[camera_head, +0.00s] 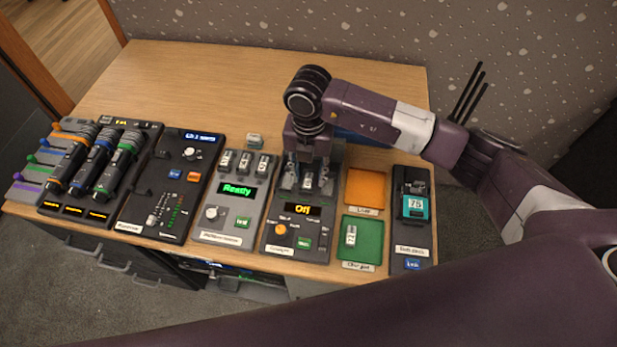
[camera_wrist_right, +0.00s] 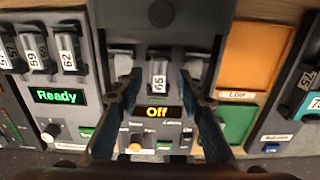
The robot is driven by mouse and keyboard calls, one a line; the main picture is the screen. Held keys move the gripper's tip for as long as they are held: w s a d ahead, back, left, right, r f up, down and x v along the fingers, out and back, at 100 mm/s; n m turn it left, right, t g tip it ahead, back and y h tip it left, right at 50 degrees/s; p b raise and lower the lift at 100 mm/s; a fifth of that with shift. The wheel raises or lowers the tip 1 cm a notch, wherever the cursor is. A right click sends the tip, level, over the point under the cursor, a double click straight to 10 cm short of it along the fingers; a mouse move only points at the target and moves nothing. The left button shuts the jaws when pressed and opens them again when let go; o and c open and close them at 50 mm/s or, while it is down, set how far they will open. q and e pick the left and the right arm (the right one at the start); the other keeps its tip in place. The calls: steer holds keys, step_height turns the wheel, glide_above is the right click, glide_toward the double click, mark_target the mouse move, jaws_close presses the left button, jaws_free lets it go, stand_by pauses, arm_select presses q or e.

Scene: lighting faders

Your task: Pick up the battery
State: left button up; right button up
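A small white battery marked 65 (camera_wrist_right: 158,78) stands in the middle slot of the charger panel (camera_wrist_right: 180,30), whose display reads Off. My right gripper (camera_wrist_right: 163,100) is open, with one finger on each side of this battery and visible gaps between. In the head view the right gripper (camera_head: 308,182) points down over the back of the same panel (camera_head: 295,240) and partly hides its slots. More batteries (camera_head: 243,163) stand in the panel to the left, whose display reads Ready. One battery (camera_head: 350,236) lies in the green tray (camera_head: 372,240). My left gripper is not in view.
An orange tray (camera_head: 365,188) is behind the green tray. A panel with a teal unit showing 75 (camera_head: 415,207) is at the right. Microphones (camera_head: 92,165) and a fader panel (camera_head: 175,185) are at the left. The back of the wooden table (camera_head: 200,75) is clear.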

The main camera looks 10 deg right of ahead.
steer(key=shift+f, duration=0.65)
jaws_close()
step_height(320, 180, up, 19)
steer(key=b, duration=0.2)
step_height(320, 180, up, 5)
steer(key=p, duration=0.3)
glide_above(308, 180)
stand_by(0.3)
